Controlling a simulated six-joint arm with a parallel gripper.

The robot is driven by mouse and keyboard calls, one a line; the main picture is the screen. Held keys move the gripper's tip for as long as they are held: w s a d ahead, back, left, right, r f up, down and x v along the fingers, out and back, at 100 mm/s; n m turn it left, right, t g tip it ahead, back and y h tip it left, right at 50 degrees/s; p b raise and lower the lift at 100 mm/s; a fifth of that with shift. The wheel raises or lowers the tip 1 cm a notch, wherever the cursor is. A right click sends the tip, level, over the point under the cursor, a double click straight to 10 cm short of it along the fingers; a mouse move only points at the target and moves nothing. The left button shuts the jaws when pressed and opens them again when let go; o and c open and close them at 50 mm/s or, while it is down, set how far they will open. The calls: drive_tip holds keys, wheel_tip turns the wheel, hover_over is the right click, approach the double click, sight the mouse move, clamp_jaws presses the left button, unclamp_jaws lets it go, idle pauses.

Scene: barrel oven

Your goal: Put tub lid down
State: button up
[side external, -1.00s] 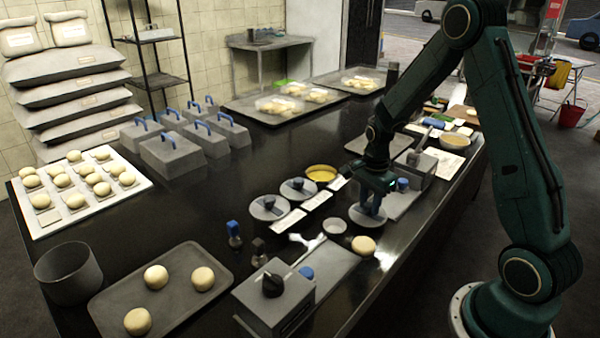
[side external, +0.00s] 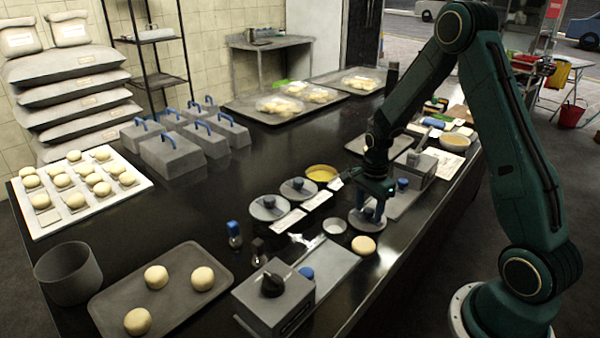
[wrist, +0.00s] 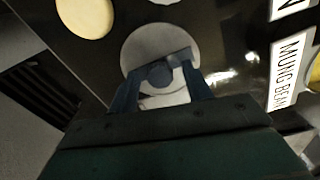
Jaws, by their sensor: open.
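The tub lid (side external: 357,224) is a flat grey disc with a dark round knob, lying low over the dark counter near its front edge. In the wrist view the lid (wrist: 150,40) lies flat under my gripper, its knob (wrist: 158,74) between the two fingers. My gripper (side external: 371,207) is open around the knob; in the wrist view its fingers (wrist: 163,88) stand on both sides of it. An open tub with yellow filling (side external: 321,173) is to the left and farther back. Whatever is under the lid is hidden.
Two more lidded tubs (side external: 269,208) (side external: 298,188) stand left, with white labels (side external: 290,220) before them. A small pale dish (side external: 335,225) and a dough ball (side external: 363,246) are close to the lid.

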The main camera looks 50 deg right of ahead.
sight(368, 211)
drive_tip(key=shift+r, duration=0.1)
wheel_tip(368, 211, up, 12)
idle(0.8)
idle(0.3)
drive_tip(key=s+a+r+n+t, duration=0.3)
drive_tip(key=s+a+r+n, duration=0.5)
drive_tip(key=a+r+n, duration=0.3)
drive_tip(key=s+a+r+n+t, duration=0.2)
drive_tip(key=s+a+n, duration=0.4)
drive_tip(key=s+n, duration=0.3)
drive_tip(key=shift+s+r+t, duration=0.3)
drive_tip(key=shift+s+r, duration=0.3)
drive_tip(key=shift+s, duration=0.25)
